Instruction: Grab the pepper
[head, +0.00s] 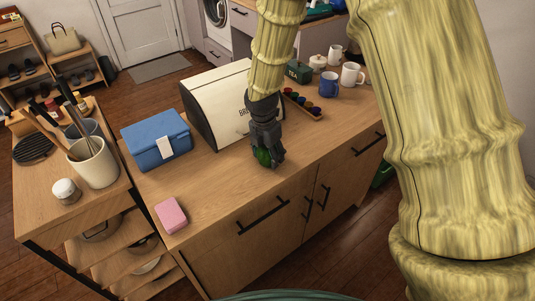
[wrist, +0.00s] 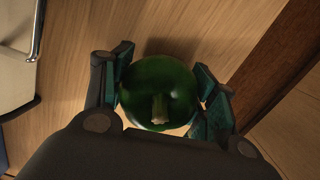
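The green pepper (wrist: 158,88) sits between the two fingers of my gripper (wrist: 164,92), its pale stem towards the wrist camera. One finger is at its left side and the other at its right, both close against it. I cannot tell whether the fingers press on it. In the head view my gripper (head: 266,153) points down at the counter's front part, and the pepper (head: 263,157) shows partly behind the dark fingers. The pepper appears to be at the wooden counter top (head: 225,178), with a shadow beside it.
A white bread box (head: 212,103) stands just behind my gripper. A blue box (head: 157,140) and a pink sponge (head: 171,215) are to the left. A tray of small coloured items (head: 302,105) and mugs (head: 330,84) are to the right. The counter's front edge is close.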

